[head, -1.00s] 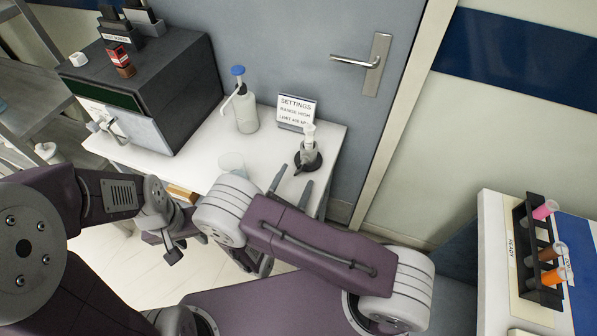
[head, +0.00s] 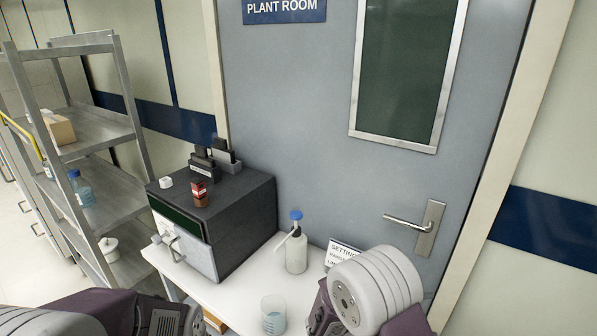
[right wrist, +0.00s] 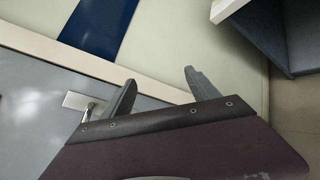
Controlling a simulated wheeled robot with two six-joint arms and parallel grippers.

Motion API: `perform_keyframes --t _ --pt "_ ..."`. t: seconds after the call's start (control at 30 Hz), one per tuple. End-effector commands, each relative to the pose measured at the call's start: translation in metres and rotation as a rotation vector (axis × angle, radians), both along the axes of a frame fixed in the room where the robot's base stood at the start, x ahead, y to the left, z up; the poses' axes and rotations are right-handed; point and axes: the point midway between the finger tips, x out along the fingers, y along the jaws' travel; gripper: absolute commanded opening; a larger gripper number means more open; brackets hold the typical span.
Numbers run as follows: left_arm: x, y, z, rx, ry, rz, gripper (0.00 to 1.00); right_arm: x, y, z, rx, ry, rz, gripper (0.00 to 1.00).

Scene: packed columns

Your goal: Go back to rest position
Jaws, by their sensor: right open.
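My right gripper (right wrist: 158,92) shows in the right wrist view with its two grey fingers spread apart and nothing between them. Behind it are the door, its handle and the wall with a blue stripe. In the head view the right arm is at the bottom right, in front of the white table (head: 232,301), and its gripper is out of frame. The left arm is at the bottom left of the head view; its gripper is not visible.
On the table are a dark box-shaped instrument (head: 243,215), a blue-capped pump bottle (head: 296,253), a clear beaker (head: 273,316) and a partly hidden settings sign (head: 340,255). A metal shelf (head: 100,135) stands at left. The door (head: 300,110) is behind.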

Motion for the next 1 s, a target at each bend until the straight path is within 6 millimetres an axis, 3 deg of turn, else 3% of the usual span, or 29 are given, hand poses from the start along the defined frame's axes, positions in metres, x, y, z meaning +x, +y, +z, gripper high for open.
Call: perform_keyframes --t 0.03,0.1,0.17,0.2,0.27,0.33,0.43,0.57,0.77,0.8,0.87,1.0 --pt "0.0 0.0 0.014 0.0 0.0 0.0 0.36 -0.035 -0.029 0.018 0.12 -0.03 -0.182 0.69" --pt "0.0 0.0 0.023 0.0 0.0 0.0 0.36 -0.096 -0.043 0.015 0.364 -0.071 -0.451 0.69" --pt "0.0 0.0 0.03 0.0 0.0 0.0 0.36 -0.136 -0.027 0.002 0.618 -0.134 -0.647 0.69" --pt "0.0 0.0 0.032 0.0 0.0 0.0 0.36 -0.149 -0.005 -0.009 0.791 -0.189 -0.74 0.69" --pt "0.0 0.0 0.033 0.0 0.0 0.0 0.36 -0.15 0.031 -0.022 1.019 -0.274 -0.816 0.69" --pt "0.0 0.0 0.031 0.0 0.0 0.0 0.36 -0.137 0.068 -0.035 1.221 -0.35 -0.835 0.69" --pt "0.0 0.0 0.03 0.0 0.0 0.0 0.36 -0.116 0.1 -0.045 1.387 -0.419 -0.828 0.69" --pt "0.0 0.0 0.03 0.0 0.0 0.0 0.36 -0.092 0.107 -0.044 1.46 -0.455 -0.738 0.69" --pt "0.0 0.0 0.03 0.0 0.0 0.0 0.36 -0.092 0.107 -0.044 1.458 -0.443 -0.729 0.69" --pt "0.0 0.0 0.03 0.0 0.0 -0.001 0.29 -0.092 0.107 -0.044 1.457 -0.443 -0.73 0.69" --pt "-0.001 0.0 0.03 0.001 0.003 -0.014 0.29 -0.092 0.107 -0.044 1.457 -0.443 -0.73 0.69" --pt "-0.018 0.005 0.029 0.028 0.076 -0.104 0.29 -0.092 0.107 -0.044 1.456 -0.443 -0.73 0.69"
